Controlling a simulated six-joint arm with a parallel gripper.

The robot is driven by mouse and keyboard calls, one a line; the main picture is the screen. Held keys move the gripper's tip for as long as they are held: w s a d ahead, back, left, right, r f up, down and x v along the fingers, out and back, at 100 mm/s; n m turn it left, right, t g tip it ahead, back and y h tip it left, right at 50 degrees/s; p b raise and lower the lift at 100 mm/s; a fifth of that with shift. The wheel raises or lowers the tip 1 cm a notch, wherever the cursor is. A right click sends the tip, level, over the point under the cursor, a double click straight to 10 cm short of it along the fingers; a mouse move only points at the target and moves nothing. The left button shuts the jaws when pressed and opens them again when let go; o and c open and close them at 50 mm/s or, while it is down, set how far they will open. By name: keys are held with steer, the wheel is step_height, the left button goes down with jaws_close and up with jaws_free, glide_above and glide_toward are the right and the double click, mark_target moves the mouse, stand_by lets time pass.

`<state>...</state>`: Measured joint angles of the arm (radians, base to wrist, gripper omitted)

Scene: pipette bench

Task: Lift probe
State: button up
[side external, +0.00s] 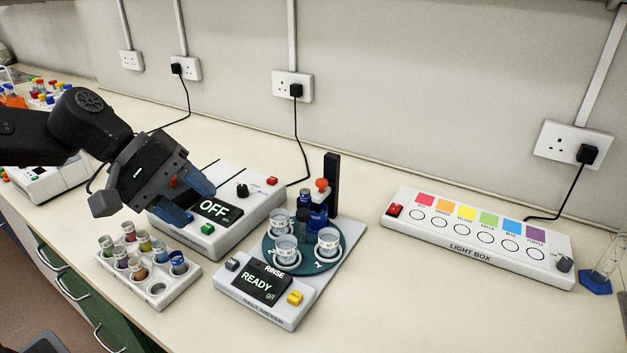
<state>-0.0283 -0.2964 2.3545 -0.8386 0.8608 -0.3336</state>
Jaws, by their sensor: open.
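The salt meter (262,310) stands mid-bench, its screen (261,282) reading "READY g/l". At its back is a black upright post (333,172) with a blue probe holder (318,214) topped by an orange knob (321,185). A dark probe (302,222) hangs by the holder among the cups; its lower end is hidden. A teal turntable (272,243) carries three clear cups (286,250). My gripper (190,200), with blue fingers, is open and empty, left of the meter and apart from the probe.
A white rack of coloured vials (158,288) stands below my gripper. A white box with an "OFF" screen (214,210) lies just behind it. A light box (478,250) and a blue-based cylinder (596,281) are at right. The front right bench is clear.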

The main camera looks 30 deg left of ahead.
steer(key=w+a+f+n+t+h, duration=0.1)
steer(key=w+f+n+t+h, duration=0.15)
steer(key=w+n, duration=0.75)
steer(key=n+t, duration=0.3)
steer(key=n, duration=0.4)
glide_toward(318, 181)
steer(key=x, duration=0.8)
steer(key=shift+w+d+f, duration=0.15)
steer(key=shift+w+d, duration=0.1)
steer(key=shift+w, duration=0.05)
steer(key=shift+c, duration=0.4)
jaws_close()
